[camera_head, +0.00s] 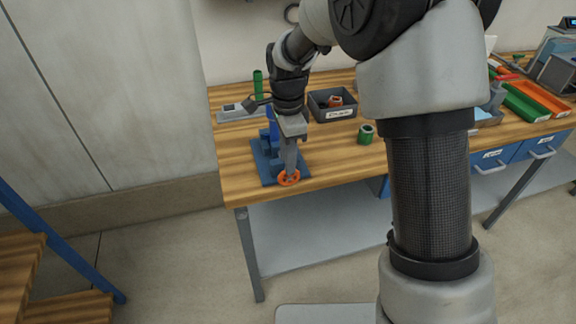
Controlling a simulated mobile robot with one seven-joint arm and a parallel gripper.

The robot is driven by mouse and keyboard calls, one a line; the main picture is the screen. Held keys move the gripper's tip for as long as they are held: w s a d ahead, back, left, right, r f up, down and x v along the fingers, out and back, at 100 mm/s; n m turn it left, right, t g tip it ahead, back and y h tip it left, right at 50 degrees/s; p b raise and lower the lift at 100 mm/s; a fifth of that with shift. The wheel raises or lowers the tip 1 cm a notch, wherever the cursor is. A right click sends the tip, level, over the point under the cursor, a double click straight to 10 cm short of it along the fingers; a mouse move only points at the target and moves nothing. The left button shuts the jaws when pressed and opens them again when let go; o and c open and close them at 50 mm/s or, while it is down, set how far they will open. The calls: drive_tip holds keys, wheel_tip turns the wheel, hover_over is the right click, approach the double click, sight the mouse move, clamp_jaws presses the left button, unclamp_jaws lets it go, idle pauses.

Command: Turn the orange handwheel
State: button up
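The orange handwheel (289,179) is a small wheel at the front of a blue fixture (266,166), near the left front corner of the wooden workbench. My gripper (288,171) points down at the handwheel, and its fingers end at or just over the wheel's middle. The fingers look close together, but the view is too small to tell whether they are closed on the wheel or its hub. My gripper and wrist hide part of the blue fixture behind them.
On the wooden workbench (340,161) stand a dark labelled bin (321,108), a green cylinder (366,134), a green upright tube (258,85) and a grey tray (236,114). Green and orange trays (542,98) lie far right. My arm hides the bench's middle.

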drive_tip(key=shift+f, duration=1.35)
clamp_jaws()
